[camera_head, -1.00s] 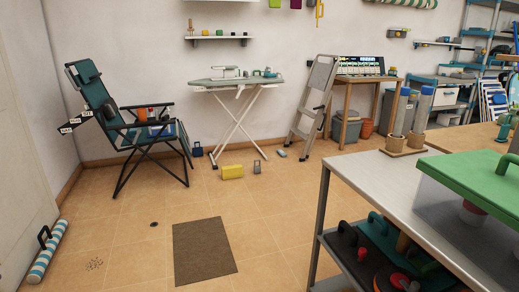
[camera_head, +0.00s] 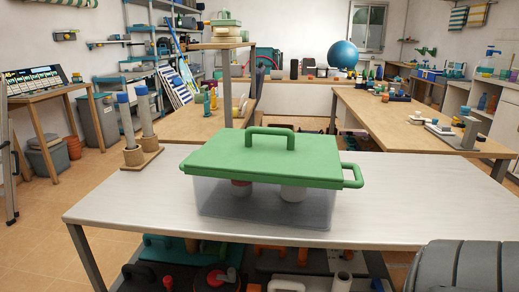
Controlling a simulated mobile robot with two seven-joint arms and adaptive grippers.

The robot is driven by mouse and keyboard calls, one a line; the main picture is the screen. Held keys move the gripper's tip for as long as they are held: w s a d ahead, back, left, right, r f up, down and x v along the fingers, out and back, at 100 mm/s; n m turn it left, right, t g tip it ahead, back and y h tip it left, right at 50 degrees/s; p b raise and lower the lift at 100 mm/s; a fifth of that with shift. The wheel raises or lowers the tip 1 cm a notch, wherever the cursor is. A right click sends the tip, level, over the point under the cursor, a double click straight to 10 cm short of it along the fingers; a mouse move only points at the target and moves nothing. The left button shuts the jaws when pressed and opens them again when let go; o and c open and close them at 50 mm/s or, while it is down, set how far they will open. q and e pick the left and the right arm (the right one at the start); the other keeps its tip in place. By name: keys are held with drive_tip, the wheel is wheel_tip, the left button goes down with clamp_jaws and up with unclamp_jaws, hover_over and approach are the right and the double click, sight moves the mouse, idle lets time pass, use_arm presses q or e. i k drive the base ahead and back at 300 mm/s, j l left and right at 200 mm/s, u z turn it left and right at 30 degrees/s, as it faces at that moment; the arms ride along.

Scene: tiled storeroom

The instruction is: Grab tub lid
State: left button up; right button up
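A green tub lid (camera_head: 225,158) with a raised handle on top lies on a clear plastic tub (camera_head: 262,208). A second green handle sticks out at the lid's right side. The tub stands on a light metal-topped table (camera_head: 400,195) in the middle of the camera_head view. White and reddish items show dimly through the tub's wall. Neither of my grippers is in view.
Two blue-topped cylinders on a wooden base (camera_head: 141,160) stand at the table's left end. A grey ribbed object (camera_head: 455,268) covers the lower right corner. A shelf below the tabletop holds several tools. The tabletop right of the tub is clear.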

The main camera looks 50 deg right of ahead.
sight(264, 155)
drive_tip(key=i+j+z, duration=0.15)
drive_tip(key=z, duration=0.2)
drive_tip(key=j+z, duration=0.4)
drive_tip(key=i+j+z, duration=0.1)
drive_tip(key=j+z, duration=0.25)
